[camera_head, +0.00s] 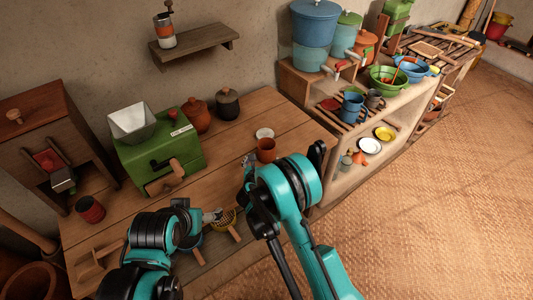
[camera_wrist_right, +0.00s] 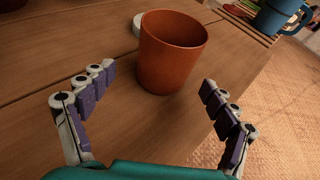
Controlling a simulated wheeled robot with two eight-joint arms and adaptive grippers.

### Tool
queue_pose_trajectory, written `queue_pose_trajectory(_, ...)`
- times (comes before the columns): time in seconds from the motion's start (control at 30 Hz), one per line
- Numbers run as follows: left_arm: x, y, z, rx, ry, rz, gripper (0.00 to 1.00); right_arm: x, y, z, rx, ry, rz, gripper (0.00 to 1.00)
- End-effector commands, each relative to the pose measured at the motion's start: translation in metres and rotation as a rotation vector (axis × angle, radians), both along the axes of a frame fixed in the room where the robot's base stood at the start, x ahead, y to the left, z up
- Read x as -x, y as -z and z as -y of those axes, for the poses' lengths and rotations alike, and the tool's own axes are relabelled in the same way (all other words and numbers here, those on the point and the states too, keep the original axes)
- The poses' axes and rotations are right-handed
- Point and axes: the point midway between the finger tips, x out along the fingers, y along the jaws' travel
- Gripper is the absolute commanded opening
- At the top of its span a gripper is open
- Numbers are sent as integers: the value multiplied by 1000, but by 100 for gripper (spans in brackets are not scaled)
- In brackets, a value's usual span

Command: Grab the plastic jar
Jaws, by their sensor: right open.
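An open, orange-brown jar-like cup (camera_head: 266,151) stands upright on the wooden table; I cannot tell if it is plastic. It also shows in the right wrist view (camera_wrist_right: 170,58), upper middle. My right gripper (camera_head: 250,163) is low beside it on the near side. In the wrist view its fingers are spread wide, with the jar ahead of and between the fingertips, apart from both and empty. My left gripper (camera_head: 212,215) is over the table's front part near a yellow strainer; its jaws are too small and covered to read.
A white round lid or dish (camera_head: 264,133) lies just behind the jar. A green grinder (camera_head: 158,155), two lidded pots (camera_head: 228,104) and a red cup (camera_head: 90,209) stand left on the table. A shelf with mugs (camera_head: 354,106) and bowls is to the right. The floor there is free.

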Motion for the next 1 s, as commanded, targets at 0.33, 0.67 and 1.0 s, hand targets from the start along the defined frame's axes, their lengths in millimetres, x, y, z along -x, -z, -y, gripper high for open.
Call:
queue_pose_trajectory(0.33, 0, 16, 0, 0, 0, 0, 86, -40, 17, 13, 1, -1, 2, 87)
queue_pose_trajectory(0.67, 0, 15, 0, 0, 0, 0, 86, -40, 15, 13, 1, -1, 2, 48)
queue_pose_trajectory(1.0, 0, 15, 0, 0, 0, 0, 86, -40, 15, 13, 1, -1, 1, 33)
